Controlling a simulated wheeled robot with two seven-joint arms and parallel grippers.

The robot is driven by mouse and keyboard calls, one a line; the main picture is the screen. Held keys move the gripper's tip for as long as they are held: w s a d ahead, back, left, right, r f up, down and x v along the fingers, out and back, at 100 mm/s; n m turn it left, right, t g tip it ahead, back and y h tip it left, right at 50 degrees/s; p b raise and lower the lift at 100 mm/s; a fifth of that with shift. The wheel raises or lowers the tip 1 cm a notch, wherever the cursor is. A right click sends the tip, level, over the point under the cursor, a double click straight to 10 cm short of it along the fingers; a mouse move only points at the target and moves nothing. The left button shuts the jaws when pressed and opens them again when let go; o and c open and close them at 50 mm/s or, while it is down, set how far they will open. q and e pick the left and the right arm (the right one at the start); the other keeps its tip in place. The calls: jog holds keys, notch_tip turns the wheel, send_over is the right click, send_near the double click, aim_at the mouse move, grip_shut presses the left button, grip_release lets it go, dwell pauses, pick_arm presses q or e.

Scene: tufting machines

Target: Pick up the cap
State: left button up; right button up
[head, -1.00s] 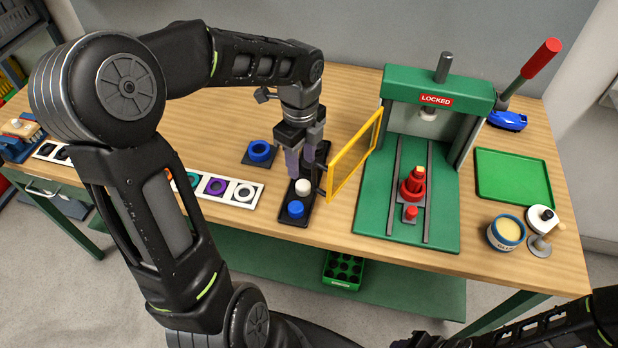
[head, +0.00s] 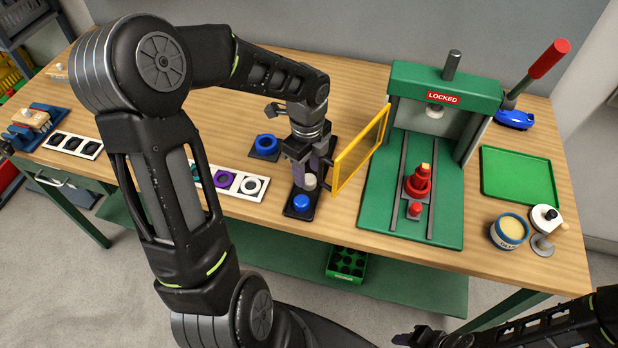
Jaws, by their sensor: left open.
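A white cap (head: 310,182) and a blue cap (head: 301,203) stand in a row on a narrow black tray (head: 291,212) left of the press. I cannot tell which one is the cap meant. My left gripper (head: 305,176) is open and points down over the tray, just behind the white cap. Its fingertips are close to that cap, and I cannot tell whether they touch it. The gripper hides the back of the tray. My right gripper (head: 424,338) is a dark shape at the bottom edge, too unclear to read.
A yellow-framed guard (head: 340,180) stands close right of my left gripper, beside the green press (head: 377,215) with a LOCKED sign. A blue ring (head: 266,141) on a black pad lies behind left. A white strip (head: 238,190) with rings lies left.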

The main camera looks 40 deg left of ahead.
pick_arm(q)
notch_tip(320, 180, down, 2)
jog(key=shift+f, duration=0.2)
jog(key=shift+c, duration=0.2)
dwell(0.3)
grip_shut()
